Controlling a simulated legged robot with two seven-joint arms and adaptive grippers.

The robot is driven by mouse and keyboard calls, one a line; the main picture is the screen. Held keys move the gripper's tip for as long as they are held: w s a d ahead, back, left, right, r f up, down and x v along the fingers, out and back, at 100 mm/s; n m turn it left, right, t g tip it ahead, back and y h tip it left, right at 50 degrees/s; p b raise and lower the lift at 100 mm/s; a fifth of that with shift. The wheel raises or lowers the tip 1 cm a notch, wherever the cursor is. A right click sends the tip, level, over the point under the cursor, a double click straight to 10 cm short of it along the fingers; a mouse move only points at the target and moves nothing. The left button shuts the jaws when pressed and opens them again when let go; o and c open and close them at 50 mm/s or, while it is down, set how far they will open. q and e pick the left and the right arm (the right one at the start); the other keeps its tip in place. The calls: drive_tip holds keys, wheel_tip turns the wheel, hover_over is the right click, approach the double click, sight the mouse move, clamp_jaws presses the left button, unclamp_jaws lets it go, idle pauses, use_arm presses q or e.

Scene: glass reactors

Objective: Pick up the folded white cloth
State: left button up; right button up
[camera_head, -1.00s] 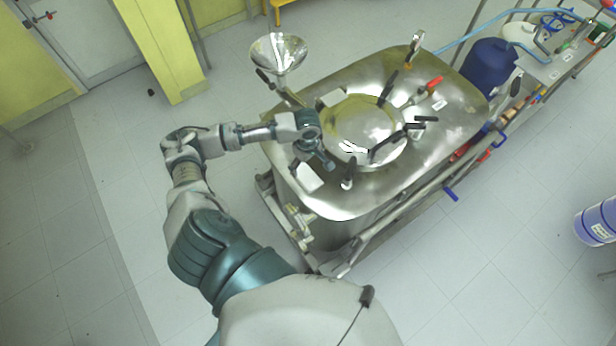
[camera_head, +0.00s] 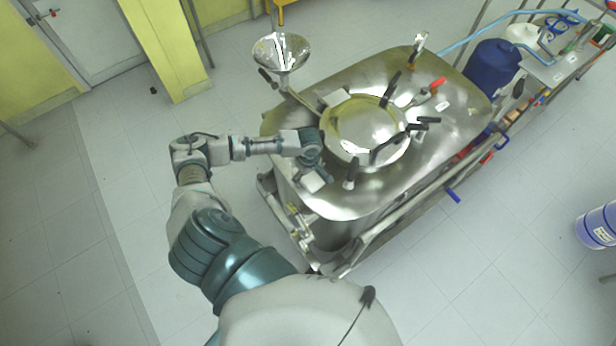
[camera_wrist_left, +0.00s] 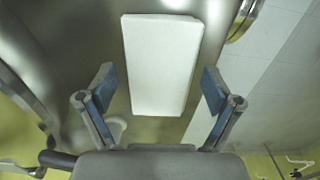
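The folded white cloth (camera_head: 312,182) is a small pale rectangle on the near left part of the steel vessel's top (camera_head: 455,95). In the left wrist view the cloth (camera_wrist_left: 162,60) is a plain white block, longer than wide, fully outlined against the metal. My left gripper (camera_head: 316,171) is at the cloth's upper edge in the head view and hides a little of it. In the left wrist view my left gripper (camera_wrist_left: 160,80) is open, with one finger on each side of the cloth's lower part and a visible gap on both sides. My right gripper is not in view.
A round hatch (camera_head: 365,130) with several black-handled clamps stands right of my left gripper. A steel funnel (camera_head: 281,52) rises behind it. A pipe rail (camera_head: 400,220) runs along the vessel's near side.

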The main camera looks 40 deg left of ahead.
use_arm(q)
drive_tip(key=c, duration=0.7)
drive_tip(key=shift+c, duration=0.2)
wheel_tip(320, 180, up, 10)
